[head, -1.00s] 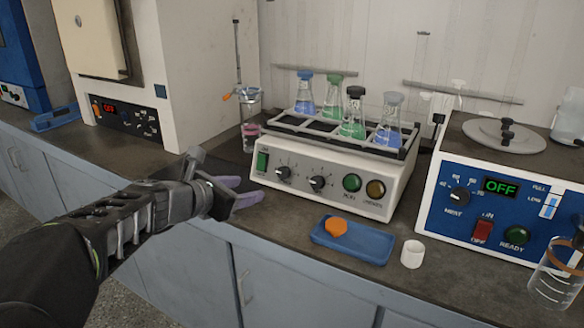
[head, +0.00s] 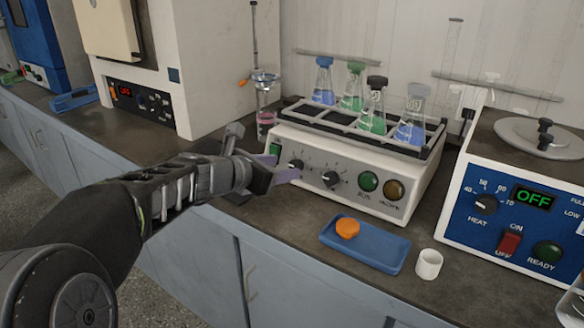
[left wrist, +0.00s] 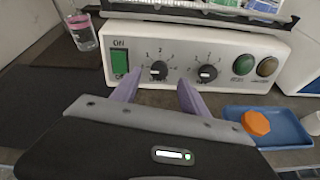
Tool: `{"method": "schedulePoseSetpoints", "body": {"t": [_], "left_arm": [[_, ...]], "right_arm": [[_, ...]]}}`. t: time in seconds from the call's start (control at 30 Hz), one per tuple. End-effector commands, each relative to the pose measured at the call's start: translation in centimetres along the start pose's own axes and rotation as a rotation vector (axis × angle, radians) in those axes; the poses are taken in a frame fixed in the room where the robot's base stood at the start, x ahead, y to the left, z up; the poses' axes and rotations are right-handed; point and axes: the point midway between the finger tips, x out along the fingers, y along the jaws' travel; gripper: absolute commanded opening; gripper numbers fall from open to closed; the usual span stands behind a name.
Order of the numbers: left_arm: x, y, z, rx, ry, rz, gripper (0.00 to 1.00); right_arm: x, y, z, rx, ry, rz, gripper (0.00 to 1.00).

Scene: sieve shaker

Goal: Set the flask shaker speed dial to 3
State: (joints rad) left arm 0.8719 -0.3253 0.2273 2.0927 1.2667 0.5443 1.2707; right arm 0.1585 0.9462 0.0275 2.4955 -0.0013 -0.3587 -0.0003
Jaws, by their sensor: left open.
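The flask shaker (head: 345,165) is a white box with a rack of several stoppered flasks on top. Its front has a left dial (head: 297,165) and a right dial (head: 330,179), both black; their captions are too small to read, so I cannot tell which is speed. My left gripper (head: 279,169) is open and empty, just in front of the panel's left part. In the left wrist view its purple fingers (left wrist: 159,82) point at the panel, with the left dial (left wrist: 159,71) between them and apart from both. The right dial (left wrist: 207,73) is right of the fingers. My right gripper is not in view.
A green on/off switch (left wrist: 120,64) is left of the dials, and green and amber buttons are to the right. A blue tray (head: 385,254) with an orange cap (head: 347,228) and a white cup (head: 429,264) stand in front. A beaker (head: 266,92) stands behind left.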

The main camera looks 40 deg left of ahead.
Motion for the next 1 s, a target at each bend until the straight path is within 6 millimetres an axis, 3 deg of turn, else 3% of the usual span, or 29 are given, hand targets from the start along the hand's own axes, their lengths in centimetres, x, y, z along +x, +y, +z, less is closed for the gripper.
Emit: {"method": "schedulePoseSetpoints", "body": {"t": [0.3, 0.67, 1.0], "left_arm": [[4.6, 0.1, -0.2, 0.000, 0.001, 0.000, 0.52], [5.1, 0.1, 0.0, 0.001, 0.000, 0.002, 0.52], [5.1, 0.1, 0.0, 0.000, 0.000, 0.002, 0.24]], "right_arm": [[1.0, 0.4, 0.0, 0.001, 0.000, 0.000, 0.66], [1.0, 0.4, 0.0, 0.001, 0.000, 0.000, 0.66], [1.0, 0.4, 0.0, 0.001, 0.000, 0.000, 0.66]]}}
